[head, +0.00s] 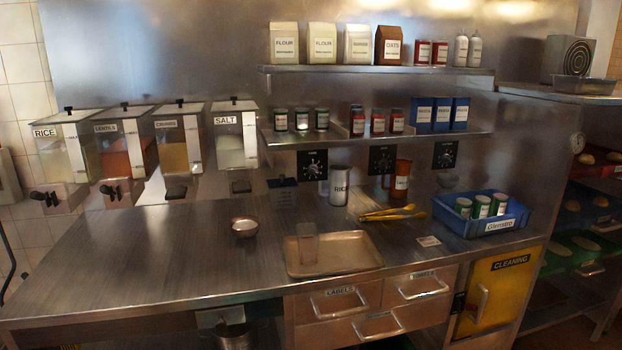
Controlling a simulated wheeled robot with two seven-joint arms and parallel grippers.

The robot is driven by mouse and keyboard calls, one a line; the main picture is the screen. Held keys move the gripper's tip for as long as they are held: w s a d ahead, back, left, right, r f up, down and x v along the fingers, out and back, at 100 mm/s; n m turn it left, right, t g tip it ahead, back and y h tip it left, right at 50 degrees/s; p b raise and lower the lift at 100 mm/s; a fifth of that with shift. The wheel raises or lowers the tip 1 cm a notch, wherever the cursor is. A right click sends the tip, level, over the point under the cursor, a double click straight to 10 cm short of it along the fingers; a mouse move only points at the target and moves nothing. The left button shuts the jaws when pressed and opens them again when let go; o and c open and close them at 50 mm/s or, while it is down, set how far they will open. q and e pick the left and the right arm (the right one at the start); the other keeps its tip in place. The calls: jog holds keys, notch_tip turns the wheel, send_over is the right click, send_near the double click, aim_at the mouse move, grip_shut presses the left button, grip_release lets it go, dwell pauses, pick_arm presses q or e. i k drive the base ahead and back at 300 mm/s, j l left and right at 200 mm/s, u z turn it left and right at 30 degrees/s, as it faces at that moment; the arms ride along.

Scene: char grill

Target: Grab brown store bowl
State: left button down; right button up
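A small brown bowl (244,227) stands upright on the steel counter, left of the tray. Its inside looks pale; I cannot tell whether that is contents or lining. Nothing is touching the bowl, and the counter around it is bare. Neither my left nor my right gripper shows in the head view.
A tan tray (345,264) with a clear container (307,243) lies right of the bowl. Yellow tongs (394,213), a RICE canister (339,186) and a blue crate (512,222) are farther right. Wall dispensers (182,143) hang behind. The counter's left part (130,255) is clear.

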aim_at(244, 227)
jog(key=i+l, duration=0.2)
jog(key=l, duration=0.2)
jog(key=i+l, duration=0.2)
jog(key=l, duration=0.15)
jog(key=i+l, duration=0.2)
jog(key=l, duration=0.2)
jog(key=i+l, duration=0.2)
jog(key=l, duration=0.15)
